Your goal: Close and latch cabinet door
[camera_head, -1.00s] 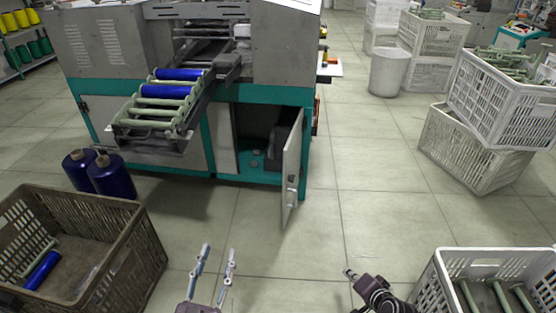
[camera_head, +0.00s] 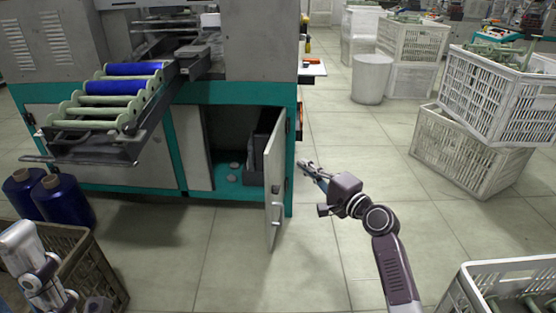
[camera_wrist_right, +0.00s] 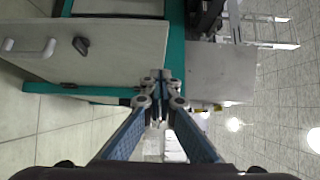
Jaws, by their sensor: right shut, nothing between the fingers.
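The cabinet door (camera_head: 277,188) of the machine stands open, swung out from the cabinet's right edge toward me. Its small latch (camera_head: 276,189) shows near the middle of its free side. The dark cabinet opening (camera_head: 235,145) shows to its left. My right gripper (camera_head: 304,167) is shut and empty, just right of the door, on its outer side; I cannot tell whether it touches. In the right wrist view the shut fingertips (camera_wrist_right: 160,82) lie beside a grey panel (camera_wrist_right: 110,55) with a handle, seemingly the door. Parts of my left arm show at lower left; its fingers cannot be made out.
A roller tray (camera_head: 95,150) with green and blue bobbins juts from the machine at left. Blue spools (camera_head: 60,198) and a brown crate (camera_head: 95,262) stand lower left. White crates (camera_head: 465,150) stand at right.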

